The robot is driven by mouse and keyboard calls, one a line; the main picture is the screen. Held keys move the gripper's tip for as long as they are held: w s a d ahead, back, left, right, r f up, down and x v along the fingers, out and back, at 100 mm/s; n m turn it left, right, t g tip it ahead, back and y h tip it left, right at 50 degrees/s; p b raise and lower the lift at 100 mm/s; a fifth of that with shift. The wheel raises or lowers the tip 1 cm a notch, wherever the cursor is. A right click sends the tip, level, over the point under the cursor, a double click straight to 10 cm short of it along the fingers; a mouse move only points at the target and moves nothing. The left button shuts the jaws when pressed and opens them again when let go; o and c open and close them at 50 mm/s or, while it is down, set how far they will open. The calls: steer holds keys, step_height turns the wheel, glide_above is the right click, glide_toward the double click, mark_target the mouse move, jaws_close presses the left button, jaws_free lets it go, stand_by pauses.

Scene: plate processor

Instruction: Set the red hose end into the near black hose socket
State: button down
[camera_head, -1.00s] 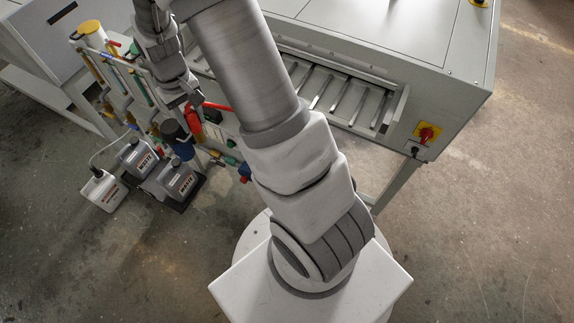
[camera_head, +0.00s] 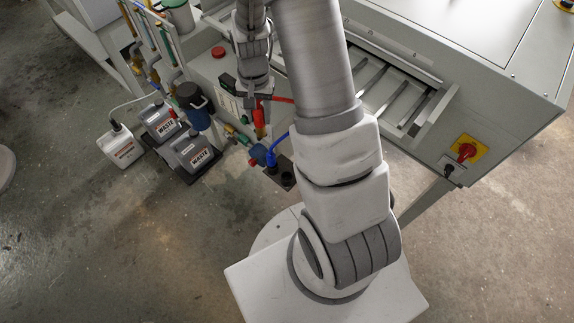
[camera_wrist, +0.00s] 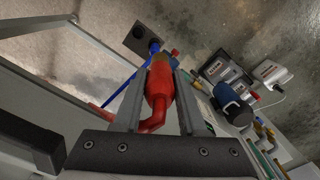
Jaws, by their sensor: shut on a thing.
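My gripper (camera_head: 258,99) is shut on the red hose end (camera_head: 259,118), which hangs below the fingers in the head view. In the wrist view, the red hose end (camera_wrist: 159,82) lies between the two fingers of my gripper (camera_wrist: 160,78), with its red hose bending away near the palm. A dark socket block (camera_head: 270,176) sits low beside the machine. A blue hose end (camera_head: 271,158) stands in one socket. The near black hose socket (camera_head: 287,182) is empty; its hole also shows in the wrist view (camera_wrist: 138,32). The red hose end is above and apart from the block.
Waste canisters (camera_head: 193,152), a white bottle (camera_head: 117,146) and a dark blue-black container (camera_head: 194,103) stand left of my gripper. A blue valve (camera_head: 260,154) is close to the block. The machine (camera_head: 430,90) stands behind and right. Floor in front is open.

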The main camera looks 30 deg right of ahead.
steer(key=s+d+f+m+b, duration=0.2)
steer(key=f+m+b, duration=0.2)
steer(key=f+b, duration=0.4)
steer(key=s+d+f+m+b, duration=0.2)
steer(key=f+m+b, duration=0.3)
steer(key=f, duration=1)
steer(key=shift+s+d+b, duration=0.15)
steer(key=shift+d+b, duration=0.65)
steer(key=shift+b, duration=0.7)
steer(key=shift+f, duration=0.3)
steer(key=shift+f+b, duration=0.1)
steer(key=shift+b, duration=0.2)
steer(key=shift+f+b, duration=0.55)
steer(key=shift+f, duration=0.15)
steer(key=shift+f, duration=0.15)
steer(key=shift+f+b, duration=1)
steer(key=shift+f, duration=0.05)
